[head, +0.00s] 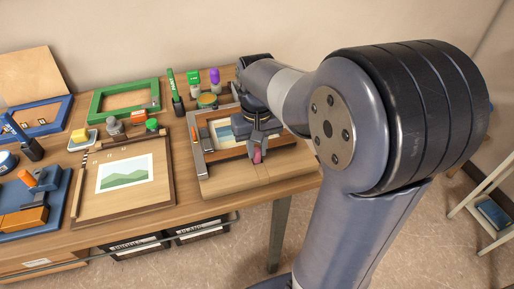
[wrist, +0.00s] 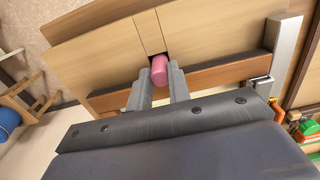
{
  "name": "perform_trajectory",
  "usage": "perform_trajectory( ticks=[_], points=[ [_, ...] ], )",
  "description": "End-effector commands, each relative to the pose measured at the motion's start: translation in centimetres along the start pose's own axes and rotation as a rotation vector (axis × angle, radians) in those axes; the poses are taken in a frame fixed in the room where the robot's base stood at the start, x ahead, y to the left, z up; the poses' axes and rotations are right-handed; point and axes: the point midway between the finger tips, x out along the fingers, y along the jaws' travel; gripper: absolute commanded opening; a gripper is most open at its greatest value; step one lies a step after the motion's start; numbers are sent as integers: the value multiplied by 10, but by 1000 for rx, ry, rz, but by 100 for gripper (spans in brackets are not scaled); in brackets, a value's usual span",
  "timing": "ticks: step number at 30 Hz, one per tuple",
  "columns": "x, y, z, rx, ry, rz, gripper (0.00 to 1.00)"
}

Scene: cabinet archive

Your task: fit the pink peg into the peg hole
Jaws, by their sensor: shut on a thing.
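The pink peg (head: 257,156) is a short cylinder at the tip of my gripper (head: 257,146), above the front part of a wooden board (head: 215,186) at the table's right end. In the wrist view, the peg (wrist: 159,69) sits between the two grey fingers of my gripper (wrist: 160,86), which are shut on it. Its far end points at a narrow notch (wrist: 148,33) between two light wooden pieces. I cannot tell whether this notch is the peg hole, or whether the peg touches it. No round hole shows clearly.
A picture on a wooden board (head: 78,205) lies left of my gripper. A green frame (head: 96,104), a green marker (head: 174,92) and a purple-topped item (head: 214,76) stand behind. The blue fixture (head: 60,215) is far left. The table's front edge is close.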

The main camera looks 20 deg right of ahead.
Motion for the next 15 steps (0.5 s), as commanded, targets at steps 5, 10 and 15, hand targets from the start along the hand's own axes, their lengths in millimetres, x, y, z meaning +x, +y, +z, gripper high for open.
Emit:
perform_trajectory(
  ticks=[5,10,15],
  points=[
    [2,0,0,0,0,0,24],
    [2,0,0,0,0,0,38],
    [2,0,0,0,0,0,40]
  ],
)
